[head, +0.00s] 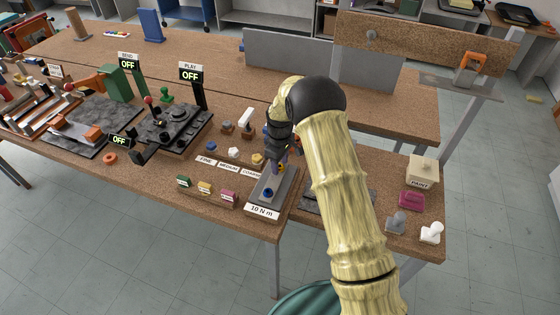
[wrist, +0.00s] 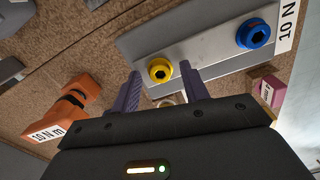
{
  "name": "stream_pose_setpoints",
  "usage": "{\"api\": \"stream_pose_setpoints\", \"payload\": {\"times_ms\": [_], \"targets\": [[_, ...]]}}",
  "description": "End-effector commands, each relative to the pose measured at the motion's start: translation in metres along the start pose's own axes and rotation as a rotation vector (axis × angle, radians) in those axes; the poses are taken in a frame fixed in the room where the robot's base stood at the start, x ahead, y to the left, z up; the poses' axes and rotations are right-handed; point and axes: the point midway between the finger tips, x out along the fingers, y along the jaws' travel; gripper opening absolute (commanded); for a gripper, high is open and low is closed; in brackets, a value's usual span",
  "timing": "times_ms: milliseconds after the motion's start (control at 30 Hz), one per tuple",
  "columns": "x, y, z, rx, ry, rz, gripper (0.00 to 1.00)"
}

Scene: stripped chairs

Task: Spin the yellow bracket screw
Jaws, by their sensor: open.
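The yellow bracket screw (wrist: 160,70) has a round head with a dark hex socket and sits on a grey metal bracket (wrist: 205,52). A blue screw (wrist: 253,33) sits on the same bracket. In the head view the blue screw (head: 267,192) is near the front of the bracket, and a bit of yellow (head: 281,168) shows just below my gripper (head: 280,160). In the wrist view my gripper (wrist: 160,74) is open, with one fingertip on each side of the yellow screw. I cannot tell whether they touch it. A pale ring lies partly hidden behind the gripper body.
An orange piece labelled 10 N m (wrist: 78,98) is left in the wrist view. A pink block (head: 228,196), yellow block (head: 204,188) and green block (head: 183,181) stand left of the bracket. A black switch box (head: 170,130) is farther left. The bench's front edge is close.

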Motion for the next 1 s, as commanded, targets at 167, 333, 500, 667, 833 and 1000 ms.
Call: {"api": "stream_pose_setpoints", "payload": {"times_ms": [167, 333, 500, 667, 833, 1000], "targets": [[-0.0001, 0.0002, -0.0001, 0.0, 0.0, 0.0, 0.45], [-0.0003, 0.0002, -0.0001, 0.0, 0.0, 0.0, 0.14], [-0.0004, 0.0003, 0.0, 0.001, 0.0, 0.001, 0.0], [-0.0004, 0.0003, 0.0, 0.012, 0.0, 0.001, 0.0], [-0.0002, 0.0004, -0.0002, 0.054, 0.001, 0.001, 0.0], [0.0, 0.0006, -0.0002, 0.137, 0.001, 0.002, 0.0]]}}
